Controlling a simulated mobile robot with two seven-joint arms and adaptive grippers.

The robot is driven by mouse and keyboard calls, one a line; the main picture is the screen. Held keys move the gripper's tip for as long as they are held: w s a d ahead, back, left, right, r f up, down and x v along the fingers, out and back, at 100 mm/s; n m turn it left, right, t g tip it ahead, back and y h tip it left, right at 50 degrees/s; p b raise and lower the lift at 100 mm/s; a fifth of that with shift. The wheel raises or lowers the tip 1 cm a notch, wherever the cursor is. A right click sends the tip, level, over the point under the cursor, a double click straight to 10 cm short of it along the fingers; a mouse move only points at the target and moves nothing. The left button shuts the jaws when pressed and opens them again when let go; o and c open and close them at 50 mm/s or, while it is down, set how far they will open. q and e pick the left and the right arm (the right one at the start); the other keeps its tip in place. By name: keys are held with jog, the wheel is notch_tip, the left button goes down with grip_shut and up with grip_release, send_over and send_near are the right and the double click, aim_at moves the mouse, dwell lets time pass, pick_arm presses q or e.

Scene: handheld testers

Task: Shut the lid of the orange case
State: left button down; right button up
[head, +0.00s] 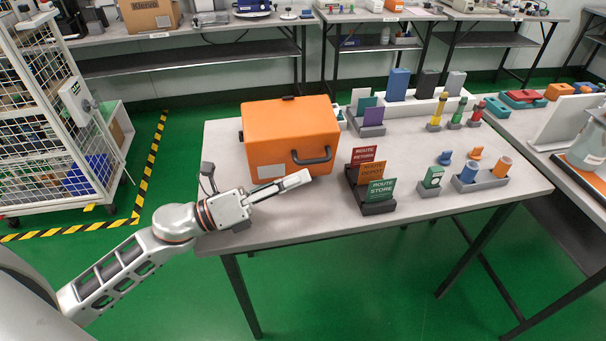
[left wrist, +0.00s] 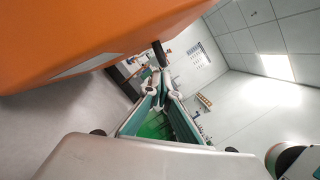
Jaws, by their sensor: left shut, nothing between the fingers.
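The orange case (head: 285,118) stands on the near table, left of its middle. Its lid looks down over the body, with no gap that I can make out. A dark handle (head: 312,157) and a pale label are on its front face. My left gripper (head: 308,175) is shut and empty, low in front of the case and just below the handle; I cannot tell if it touches. In the left wrist view the case (left wrist: 90,35) fills the upper left, beside the shut fingers (left wrist: 159,66). My right gripper is not in view.
Sign cards in a black holder (head: 378,208) stand right of the gripper. A green block (head: 432,178), a grey holder with coloured cylinders (head: 482,184) and card stands (head: 370,130) are further right and behind. A wire cage trolley (head: 50,110) stands at left.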

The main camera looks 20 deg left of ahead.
pick_arm(q)
jog(key=shift+x, duration=0.85)
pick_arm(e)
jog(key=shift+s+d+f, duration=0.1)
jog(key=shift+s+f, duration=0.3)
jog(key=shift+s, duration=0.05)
